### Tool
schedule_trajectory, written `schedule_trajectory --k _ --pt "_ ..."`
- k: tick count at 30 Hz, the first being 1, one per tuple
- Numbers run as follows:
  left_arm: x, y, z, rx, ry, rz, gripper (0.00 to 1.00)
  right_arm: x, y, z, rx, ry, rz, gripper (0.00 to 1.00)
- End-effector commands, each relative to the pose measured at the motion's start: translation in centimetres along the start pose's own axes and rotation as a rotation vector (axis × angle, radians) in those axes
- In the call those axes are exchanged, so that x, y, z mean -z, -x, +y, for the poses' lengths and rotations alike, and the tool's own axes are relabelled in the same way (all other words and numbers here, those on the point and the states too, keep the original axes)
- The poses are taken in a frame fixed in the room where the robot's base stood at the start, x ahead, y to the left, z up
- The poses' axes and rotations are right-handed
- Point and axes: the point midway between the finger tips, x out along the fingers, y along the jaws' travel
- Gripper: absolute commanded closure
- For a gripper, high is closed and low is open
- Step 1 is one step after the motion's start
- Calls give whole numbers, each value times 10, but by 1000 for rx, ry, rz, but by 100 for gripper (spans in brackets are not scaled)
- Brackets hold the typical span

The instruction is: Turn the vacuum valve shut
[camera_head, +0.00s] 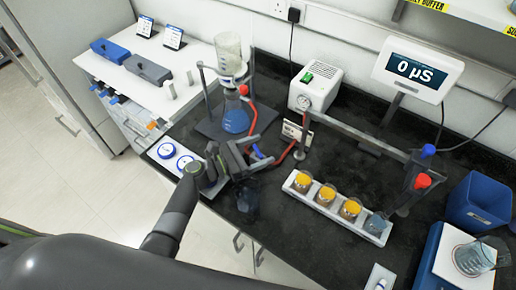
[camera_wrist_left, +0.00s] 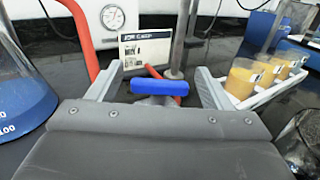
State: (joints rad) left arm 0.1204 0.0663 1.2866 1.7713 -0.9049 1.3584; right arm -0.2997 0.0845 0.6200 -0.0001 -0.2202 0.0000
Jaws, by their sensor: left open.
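The vacuum valve's blue handle (camera_wrist_left: 172,87) lies crosswise in the left wrist view, between the two fingers of my left gripper (camera_wrist_left: 159,74). I see a gap on each side of it. A piece of red hose (camera_wrist_left: 153,71) shows just behind the handle. In the head view the blue handle (camera_head: 258,152) is small and partly hidden by my left gripper (camera_head: 256,155), which is open around it, low over the black bench. The red hose (camera_head: 285,154) runs from the valve toward the white pump (camera_head: 319,88). My right gripper is not in view.
A flask with blue liquid (camera_head: 236,119) stands close behind my left gripper, under a funnel. A white rack (camera_head: 330,212) with orange beakers stands to the right. A small sign (camera_head: 297,133) and a metal post (camera_wrist_left: 182,40) are just beyond the valve.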

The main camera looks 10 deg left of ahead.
Motion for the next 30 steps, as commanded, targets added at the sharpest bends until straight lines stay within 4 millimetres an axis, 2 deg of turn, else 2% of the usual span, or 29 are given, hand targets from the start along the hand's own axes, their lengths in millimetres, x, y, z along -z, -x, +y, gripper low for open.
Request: schedule_trajectory --k 6,15,17,23,30 --pt "0 0 0 0 0 0 27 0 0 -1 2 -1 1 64" --pt "0 0 0 0 0 0 67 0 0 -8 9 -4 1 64" --pt "0 0 0 0 0 0 72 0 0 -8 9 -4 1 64" --pt "1 0 0 16 -1 0 72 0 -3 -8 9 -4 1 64" --pt "4 0 2 114 -4 0 72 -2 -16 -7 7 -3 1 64"
